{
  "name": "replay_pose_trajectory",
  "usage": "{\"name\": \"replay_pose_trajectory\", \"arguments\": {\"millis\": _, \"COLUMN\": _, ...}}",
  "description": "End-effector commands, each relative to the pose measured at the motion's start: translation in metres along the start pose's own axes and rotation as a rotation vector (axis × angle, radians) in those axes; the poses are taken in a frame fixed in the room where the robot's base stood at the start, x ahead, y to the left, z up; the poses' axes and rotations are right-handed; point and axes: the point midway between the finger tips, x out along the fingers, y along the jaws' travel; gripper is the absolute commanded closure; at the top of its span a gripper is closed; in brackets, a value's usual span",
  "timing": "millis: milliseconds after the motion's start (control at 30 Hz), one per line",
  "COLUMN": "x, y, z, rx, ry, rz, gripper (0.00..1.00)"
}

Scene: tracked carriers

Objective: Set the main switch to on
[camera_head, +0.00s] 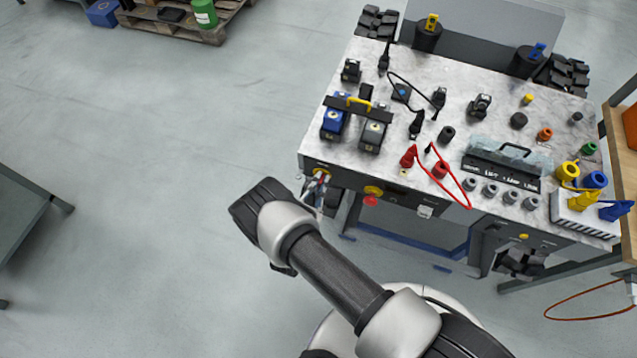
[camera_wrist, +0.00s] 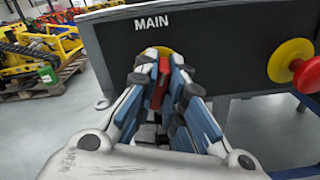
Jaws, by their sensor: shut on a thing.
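The main switch has a red handle (camera_wrist: 159,86) on a yellow round plate, under the white "MAIN" label on the dark front panel (camera_wrist: 225,50) in the wrist view. The handle stands roughly upright in that picture, slightly tilted. My gripper (camera_wrist: 161,76) is shut on the red handle, with one finger on each side. The fingers hide much of the handle and the plate. In the head view, my gripper (camera_head: 318,186) is at the left end of the carrier's front. A bit of the yellow plate (camera_head: 320,173) shows above it.
A red mushroom button (camera_wrist: 306,75) on a yellow disc sticks out to the right of the switch; it also shows in the head view (camera_head: 371,199). The carrier's grey top (camera_head: 325,148) holds connectors, cables and several caps. Floor to the left is clear.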

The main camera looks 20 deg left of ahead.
Motion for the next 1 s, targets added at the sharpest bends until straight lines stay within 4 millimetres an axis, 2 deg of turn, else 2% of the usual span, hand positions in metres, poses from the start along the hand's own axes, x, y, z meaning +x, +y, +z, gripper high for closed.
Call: {"name": "replay_pose_trajectory", "arguments": {"millis": 1000, "x": -0.0002, "y": -0.0045, "z": -0.0027, "rx": 0.943, "ry": 0.002, "rz": -0.002, "gripper": 1.00}}
